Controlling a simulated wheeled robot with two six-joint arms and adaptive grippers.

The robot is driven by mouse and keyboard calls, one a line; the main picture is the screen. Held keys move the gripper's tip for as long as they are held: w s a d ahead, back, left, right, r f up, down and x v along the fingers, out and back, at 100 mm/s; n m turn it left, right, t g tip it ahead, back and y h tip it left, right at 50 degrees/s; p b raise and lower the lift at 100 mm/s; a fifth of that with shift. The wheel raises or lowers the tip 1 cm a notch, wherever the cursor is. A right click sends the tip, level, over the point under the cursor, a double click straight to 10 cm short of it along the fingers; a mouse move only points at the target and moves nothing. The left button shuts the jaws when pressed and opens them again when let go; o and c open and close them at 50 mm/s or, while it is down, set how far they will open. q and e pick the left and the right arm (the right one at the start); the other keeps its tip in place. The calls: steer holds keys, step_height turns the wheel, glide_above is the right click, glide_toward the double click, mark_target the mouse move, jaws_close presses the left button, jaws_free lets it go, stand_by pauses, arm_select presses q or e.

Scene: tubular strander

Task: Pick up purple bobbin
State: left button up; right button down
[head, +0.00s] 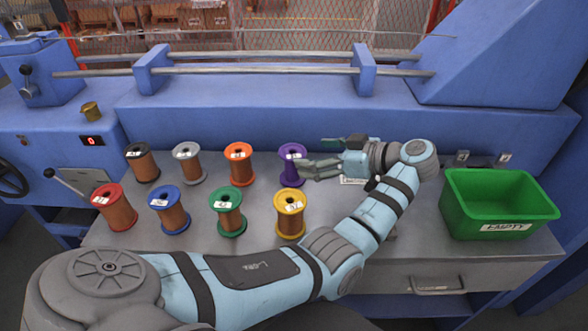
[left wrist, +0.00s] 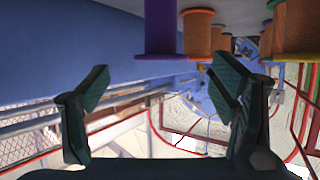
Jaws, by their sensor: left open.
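The purple bobbin (head: 289,170) stands upright at the right end of the back row on the grey table. Its core looks purple, with no copper winding visible. My left gripper (head: 316,153) is open and empty just to its right, fingers pointing toward it; the near finger overlaps the bobbin in the head view, and I cannot tell whether they touch. In the left wrist view the purple bobbin (left wrist: 160,28) hangs from the top edge, beyond the open fingers (left wrist: 162,92) and roughly centred between them. My right gripper is not in view.
Copper-wound orange (head: 239,166), grey (head: 188,166) and black (head: 143,165) bobbins share the back row. Yellow (head: 290,218), green (head: 229,218), blue (head: 170,214) and red (head: 116,212) ones stand in front. A green bin (head: 497,214) labelled EMPTY is at the right. The blue machine wall (head: 330,122) rises behind.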

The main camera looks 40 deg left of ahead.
mark_target(297, 153)
arm_select(q)
steer(key=b+x, duration=0.2)
steer(key=x, duration=0.3)
steer(key=shift+s+a, duration=0.15)
steer(key=shift+a, duration=0.05)
steer(key=shift+a+f, duration=0.1)
steer(key=shift+a, duration=0.15)
steer(key=shift+d, duration=0.1)
steer(key=c, duration=1.2)
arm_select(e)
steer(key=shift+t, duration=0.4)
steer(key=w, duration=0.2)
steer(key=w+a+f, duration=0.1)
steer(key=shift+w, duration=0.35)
arm_select(q)
steer(key=shift+r, duration=0.25)
